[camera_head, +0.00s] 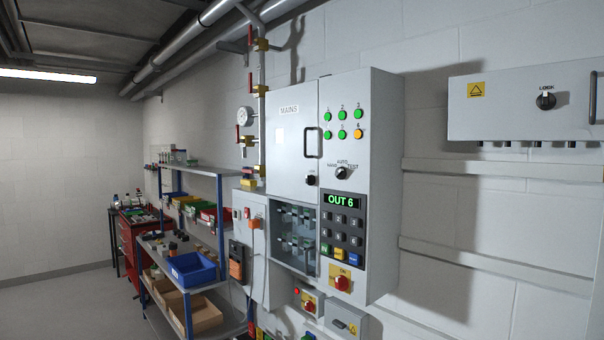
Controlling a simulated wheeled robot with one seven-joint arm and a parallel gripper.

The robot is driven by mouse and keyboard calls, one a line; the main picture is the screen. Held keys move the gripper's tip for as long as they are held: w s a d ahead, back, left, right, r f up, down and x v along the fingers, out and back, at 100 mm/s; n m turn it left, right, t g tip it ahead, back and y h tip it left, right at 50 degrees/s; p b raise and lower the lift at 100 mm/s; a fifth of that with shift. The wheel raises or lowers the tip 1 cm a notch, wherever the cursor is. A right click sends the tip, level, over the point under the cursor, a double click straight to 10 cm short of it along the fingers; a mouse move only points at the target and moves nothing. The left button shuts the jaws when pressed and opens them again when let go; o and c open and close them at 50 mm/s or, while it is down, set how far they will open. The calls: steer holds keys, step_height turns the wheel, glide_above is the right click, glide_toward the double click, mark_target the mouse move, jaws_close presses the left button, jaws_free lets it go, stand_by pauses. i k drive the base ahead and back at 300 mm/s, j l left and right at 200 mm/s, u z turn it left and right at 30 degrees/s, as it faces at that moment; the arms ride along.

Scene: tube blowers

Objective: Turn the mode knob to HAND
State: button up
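The mode knob (343,172) is a small black rotary knob on the front of the grey MAINS cabinet (383,190). Labels HAND, AUTO and TEST are printed around it, with HAND at its left, AUTO above and TEST at its right. The knob is too small to tell surely which label it points to. Nothing covers it. My gripper is not in view.
Above the knob are several green lamps and an orange lamp (358,134). Below are an OUT 6 display (342,200), a keypad (340,237) and a red-yellow switch (342,283). A door handle (313,142) stands out at left. Shelving (208,171) stands further left.

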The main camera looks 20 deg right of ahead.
mark_target(341, 172)
steer(key=i+j, duration=0.2)
steer(key=i, duration=0.2)
steer(key=i+j, duration=0.2)
steer(key=i, duration=0.2)
steer(key=i+j+u, duration=0.1)
steer(key=i, duration=0.35)
steer(key=i+j, duration=0.3)
steer(key=i+u, duration=0.05)
steer(key=i, duration=0.05)
